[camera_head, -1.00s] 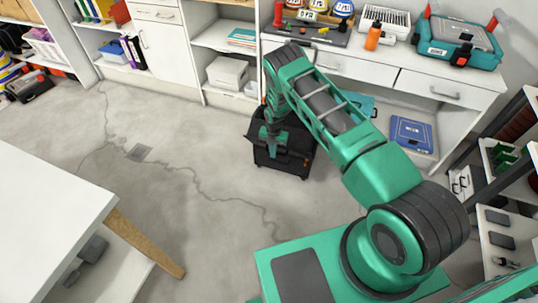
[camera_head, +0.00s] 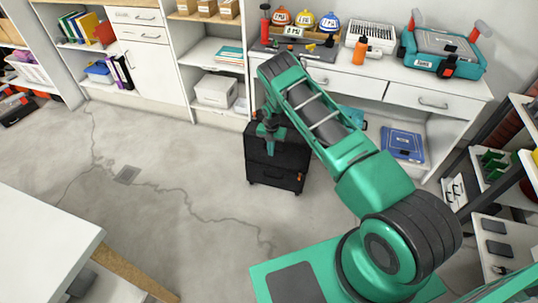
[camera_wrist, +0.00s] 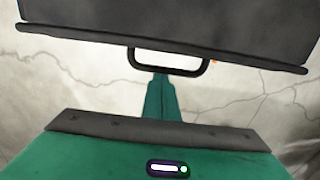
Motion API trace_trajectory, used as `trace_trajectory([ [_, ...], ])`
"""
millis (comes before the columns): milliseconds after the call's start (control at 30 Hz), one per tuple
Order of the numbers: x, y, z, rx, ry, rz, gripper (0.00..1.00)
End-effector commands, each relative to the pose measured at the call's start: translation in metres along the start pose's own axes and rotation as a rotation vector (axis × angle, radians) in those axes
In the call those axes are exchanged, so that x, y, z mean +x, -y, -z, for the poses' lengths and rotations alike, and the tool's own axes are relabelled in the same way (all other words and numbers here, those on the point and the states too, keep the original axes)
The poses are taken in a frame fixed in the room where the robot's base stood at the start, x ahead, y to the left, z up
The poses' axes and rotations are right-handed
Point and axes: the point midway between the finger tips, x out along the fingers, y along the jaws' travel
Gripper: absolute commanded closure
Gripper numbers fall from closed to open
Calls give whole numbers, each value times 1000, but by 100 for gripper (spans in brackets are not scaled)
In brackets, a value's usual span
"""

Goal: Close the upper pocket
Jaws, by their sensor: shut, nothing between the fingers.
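A black wheeled case (camera_head: 288,160) stands upright on the floor in front of the shelving. Its upper pocket (camera_head: 290,142) lies above a seam across the front. I cannot tell whether it sits fully flush. My gripper (camera_head: 270,152) points down at the case's upper left front and partly hides it. In the wrist view, a dark panel of the case (camera_wrist: 170,25) fills the top, with a black handle (camera_wrist: 190,72) at its lower edge. My shut, empty gripper (camera_wrist: 160,78) reaches the handle. I cannot tell whether they touch.
A white counter (camera_head: 330,68) with a teal toolbox (camera_head: 440,52) stands behind the case. A white table (camera_head: 45,235) is at the lower left, and a dark rack (camera_head: 500,130) at the right. The cracked concrete floor (camera_head: 180,170) left of the case is clear.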

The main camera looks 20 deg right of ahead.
Motion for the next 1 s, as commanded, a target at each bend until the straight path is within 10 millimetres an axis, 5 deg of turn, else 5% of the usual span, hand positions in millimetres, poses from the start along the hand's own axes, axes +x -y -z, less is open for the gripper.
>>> trace_trajectory([
  [567,0,0,0,1,10,6,100],
  [833,-8,-12,36,-7,5,4,100],
  [1000,-42,-11,11,-4,7,1,100],
])
